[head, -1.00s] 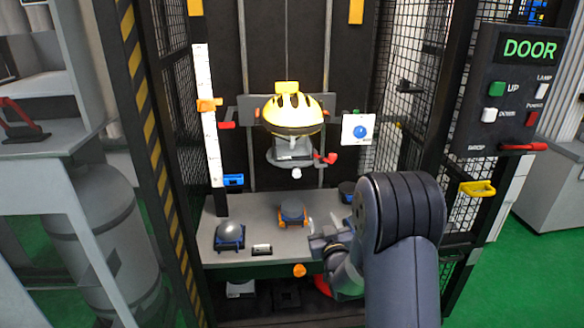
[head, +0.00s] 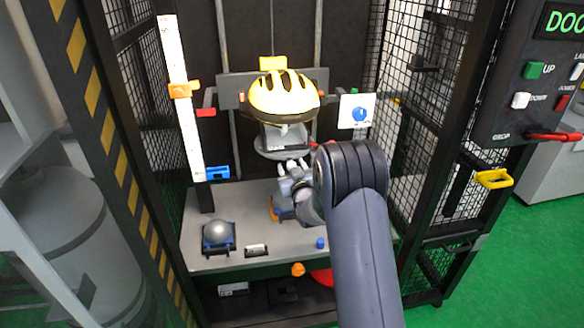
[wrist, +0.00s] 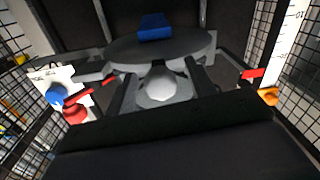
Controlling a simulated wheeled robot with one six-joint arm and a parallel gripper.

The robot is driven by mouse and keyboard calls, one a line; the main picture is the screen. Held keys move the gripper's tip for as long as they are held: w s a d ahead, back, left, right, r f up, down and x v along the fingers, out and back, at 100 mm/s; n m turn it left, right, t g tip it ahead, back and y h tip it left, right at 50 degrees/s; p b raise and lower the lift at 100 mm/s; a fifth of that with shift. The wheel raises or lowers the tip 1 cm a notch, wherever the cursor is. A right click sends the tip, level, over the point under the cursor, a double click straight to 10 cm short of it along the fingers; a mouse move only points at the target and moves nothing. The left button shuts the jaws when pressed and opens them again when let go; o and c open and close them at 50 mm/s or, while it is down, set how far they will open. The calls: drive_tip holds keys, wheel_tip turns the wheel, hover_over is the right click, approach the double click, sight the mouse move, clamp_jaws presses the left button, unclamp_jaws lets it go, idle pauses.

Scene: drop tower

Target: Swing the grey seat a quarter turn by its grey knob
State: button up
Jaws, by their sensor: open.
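The grey seat (head: 268,153) is a round disc below the yellow helmet (head: 284,93) in the head view. Its underside and edge fill the upper middle of the wrist view (wrist: 130,50). The pale grey knob (wrist: 165,86) shows in the wrist view below the seat, between the two fingers. My gripper (head: 292,167) is open and just under the seat, with a finger on each side of the knob; I cannot tell whether either touches it. In the head view my gripper and wrist hide the knob.
A red lever (wrist: 78,108) and a white plate with a blue dial (head: 360,112) stand beside the seat. A white ruler (head: 183,100) with an orange slider is at left. A grey dome (head: 218,233) sits on the bench (head: 290,245). Mesh walls flank the tower.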

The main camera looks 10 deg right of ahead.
drive_tip(key=shift+c, duration=0.5)
clamp_jaws()
